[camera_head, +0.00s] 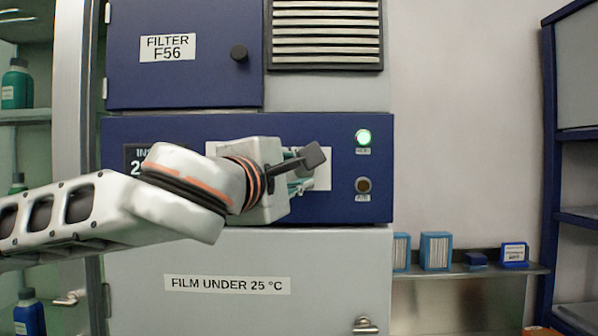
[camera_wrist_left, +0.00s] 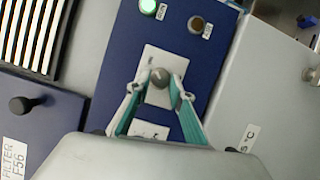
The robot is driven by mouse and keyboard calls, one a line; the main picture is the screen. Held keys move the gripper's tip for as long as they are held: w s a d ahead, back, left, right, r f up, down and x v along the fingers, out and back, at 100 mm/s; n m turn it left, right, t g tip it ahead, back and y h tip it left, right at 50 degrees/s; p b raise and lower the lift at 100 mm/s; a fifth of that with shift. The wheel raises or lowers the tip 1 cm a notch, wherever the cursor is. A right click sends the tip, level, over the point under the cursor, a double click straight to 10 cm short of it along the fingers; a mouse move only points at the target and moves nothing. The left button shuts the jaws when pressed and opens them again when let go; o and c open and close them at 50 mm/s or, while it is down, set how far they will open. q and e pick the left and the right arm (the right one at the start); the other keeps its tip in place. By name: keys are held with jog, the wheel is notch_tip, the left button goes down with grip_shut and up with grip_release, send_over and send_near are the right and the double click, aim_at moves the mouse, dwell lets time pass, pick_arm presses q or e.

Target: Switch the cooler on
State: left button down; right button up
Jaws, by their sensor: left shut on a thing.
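The cooler's blue control panel (camera_head: 345,207) is in front of me in the head view. My left gripper (camera_head: 303,178) reaches it from the left, over a white plate (camera_head: 323,178). In the left wrist view my left gripper (camera_wrist_left: 160,84) is shut on a round grey knob (camera_wrist_left: 160,77) in front of the white plate (camera_wrist_left: 152,62). In the head view my gripper and wrist hide the knob. A green lamp (camera_head: 363,138) glows at the panel's upper right. A brown lamp (camera_head: 363,186) below it is dark. My right gripper is not in view.
A blue door (camera_head: 190,80) labelled FILTER F56 and a slatted vent (camera_head: 326,35) are above the panel. A grey door (camera_head: 250,310) is below it. A shelf (camera_head: 470,271) with blue boxes stands at the right. Bottles stand on shelves at the far left.

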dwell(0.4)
pick_arm(q)
jog(key=c, duration=1.8)
grip_release()
jog(key=v, duration=1.2)
jog(key=shift+r, duration=0.1)
